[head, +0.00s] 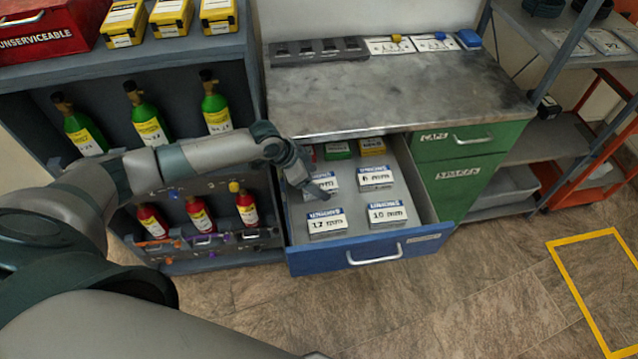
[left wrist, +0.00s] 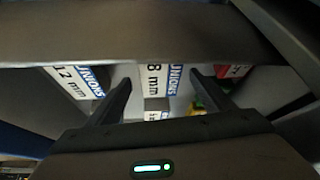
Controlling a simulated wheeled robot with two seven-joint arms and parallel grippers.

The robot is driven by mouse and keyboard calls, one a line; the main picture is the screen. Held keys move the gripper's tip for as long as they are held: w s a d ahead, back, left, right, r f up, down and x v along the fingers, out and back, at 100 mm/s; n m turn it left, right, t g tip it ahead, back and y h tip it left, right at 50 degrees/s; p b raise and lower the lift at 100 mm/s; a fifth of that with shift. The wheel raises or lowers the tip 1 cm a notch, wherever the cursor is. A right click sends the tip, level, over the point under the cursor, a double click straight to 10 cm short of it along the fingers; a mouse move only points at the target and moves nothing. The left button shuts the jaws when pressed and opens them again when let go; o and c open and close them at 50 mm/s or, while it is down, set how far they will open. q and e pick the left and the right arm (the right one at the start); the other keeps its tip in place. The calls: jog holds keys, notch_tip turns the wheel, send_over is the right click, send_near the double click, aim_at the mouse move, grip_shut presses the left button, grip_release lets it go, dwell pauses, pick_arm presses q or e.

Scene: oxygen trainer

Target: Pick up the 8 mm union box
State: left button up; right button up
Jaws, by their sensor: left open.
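The 8 mm union box (left wrist: 153,80) is white with a blue UNIONS band and lies in the open blue drawer. In the head view the 8 mm box (head: 328,180) is partly hidden by my left gripper (head: 316,190), which points down over it. In the left wrist view my left gripper (left wrist: 160,92) is open, with the 8 mm box showing between its two fingers. I see no grip on the box, and contact is not clear. My right gripper is not in view.
The drawer (head: 352,257) also holds 12 mm (head: 327,224), 10 mm (head: 387,214) and 6 mm (head: 375,178) boxes. Green (head: 338,150) and yellow (head: 372,146) boxes lie at its back. The worktop (head: 400,95) overhangs behind. A cylinder rack (head: 255,100) stands left.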

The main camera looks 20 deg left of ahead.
pick_arm(q)
jog(key=shift+x, duration=1.15)
jog(key=c, duration=1.5)
